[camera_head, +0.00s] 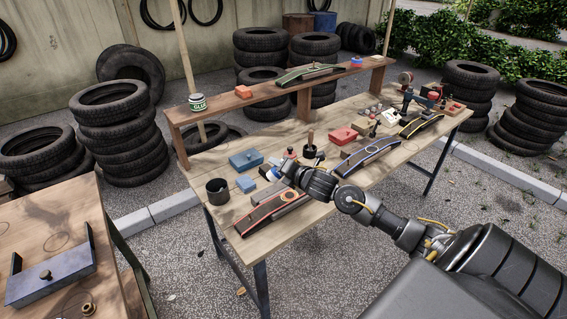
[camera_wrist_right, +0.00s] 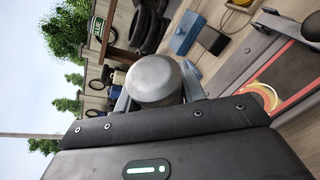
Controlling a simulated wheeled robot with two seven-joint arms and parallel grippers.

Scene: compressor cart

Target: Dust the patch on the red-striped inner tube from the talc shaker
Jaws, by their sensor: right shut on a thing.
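The red-striped inner tube (camera_head: 262,214) lies on a dark curved stand at the table's near left. Its ring-outlined patch (camera_head: 288,196) is near the right end; tube (camera_wrist_right: 292,98) and patch (camera_wrist_right: 264,96) also show in the right wrist view. My right gripper (camera_head: 274,173) is shut on the talc shaker, whose rounded grey metal end (camera_wrist_right: 155,80) shows in the wrist view. The gripper is above and behind the tube's right end, apart from the patch. The fingers hide part of the shaker. I cannot see any powder on the patch. My left gripper is out of view.
A blue-striped tube (camera_head: 367,157) lies to the right. A raised shelf (camera_head: 230,103) with a glue tin (camera_head: 197,102) runs along the back.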

